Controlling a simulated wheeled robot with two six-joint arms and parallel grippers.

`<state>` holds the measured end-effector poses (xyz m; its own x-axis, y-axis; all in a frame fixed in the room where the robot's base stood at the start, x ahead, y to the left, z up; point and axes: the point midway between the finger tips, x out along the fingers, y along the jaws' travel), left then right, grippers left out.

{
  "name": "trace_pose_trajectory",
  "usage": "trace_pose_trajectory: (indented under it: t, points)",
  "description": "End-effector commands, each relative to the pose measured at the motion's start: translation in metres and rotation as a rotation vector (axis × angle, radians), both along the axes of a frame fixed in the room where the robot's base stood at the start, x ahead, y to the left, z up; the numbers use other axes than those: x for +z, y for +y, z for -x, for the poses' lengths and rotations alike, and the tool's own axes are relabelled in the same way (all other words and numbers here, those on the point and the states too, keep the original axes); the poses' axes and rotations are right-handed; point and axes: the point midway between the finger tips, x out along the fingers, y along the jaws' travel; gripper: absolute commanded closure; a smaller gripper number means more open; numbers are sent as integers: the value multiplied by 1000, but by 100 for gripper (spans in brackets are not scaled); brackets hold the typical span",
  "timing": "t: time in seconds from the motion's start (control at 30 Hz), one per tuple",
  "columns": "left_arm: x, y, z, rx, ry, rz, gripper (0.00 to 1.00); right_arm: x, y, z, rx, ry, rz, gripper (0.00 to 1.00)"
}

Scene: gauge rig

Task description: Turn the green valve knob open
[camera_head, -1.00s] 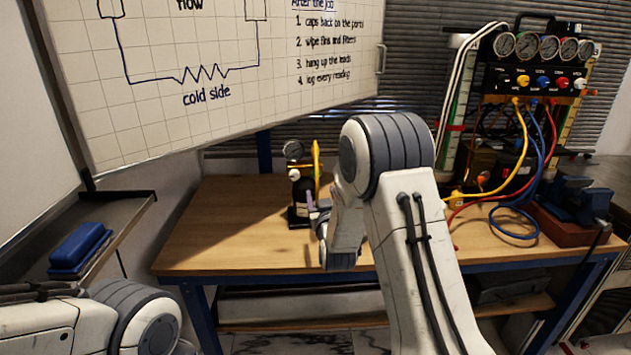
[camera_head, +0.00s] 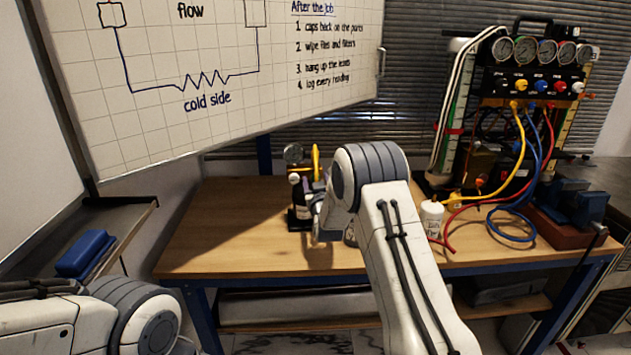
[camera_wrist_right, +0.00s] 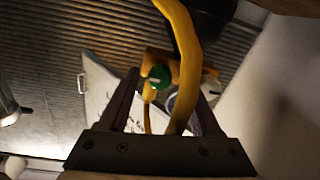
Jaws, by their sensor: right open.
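The green valve knob (camera_wrist_right: 160,76) shows in the right wrist view, in front of a yellow-brown fitting. My right gripper (camera_wrist_right: 168,84) is open, with a dark finger on each side of the knob in that picture. I cannot tell whether either finger touches it. In the head view a small dark rig with a gauge (camera_head: 293,153) and a yellow hose (camera_head: 316,162) stands on the bench. The knob is not visible there, and my right arm hides part of the rig. My left arm is at the lower left, its gripper out of view.
The wooden bench (camera_head: 230,225) is clear left of the rig. A white bottle (camera_head: 432,218) stands right of my right arm. Beyond it are a gauge panel (camera_head: 545,75), coloured hoses and a blue vise (camera_head: 578,202). A yellow hose (camera_wrist_right: 186,60) curves close to the knob.

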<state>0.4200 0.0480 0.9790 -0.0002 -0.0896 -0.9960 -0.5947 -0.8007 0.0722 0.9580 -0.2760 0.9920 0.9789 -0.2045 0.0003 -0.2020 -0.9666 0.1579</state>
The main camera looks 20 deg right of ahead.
Motion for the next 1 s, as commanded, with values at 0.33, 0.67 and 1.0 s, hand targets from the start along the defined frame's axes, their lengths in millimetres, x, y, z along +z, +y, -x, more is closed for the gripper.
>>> trace_pose_trajectory:
  t: [0.33, 0.67, 1.0]
  points:
    - [0, 0, 0, 0, 0, 0, 31, 0, 4, 0, 1, 0, -1, 100]
    - [-7, 0, 0, 0, 0, 0, 31, -1, 1, 0, 2, 11, 57, 100]
    - [-31, 0, 0, 0, 0, 0, 31, -3, 1, 0, 1, 61, 301, 100]
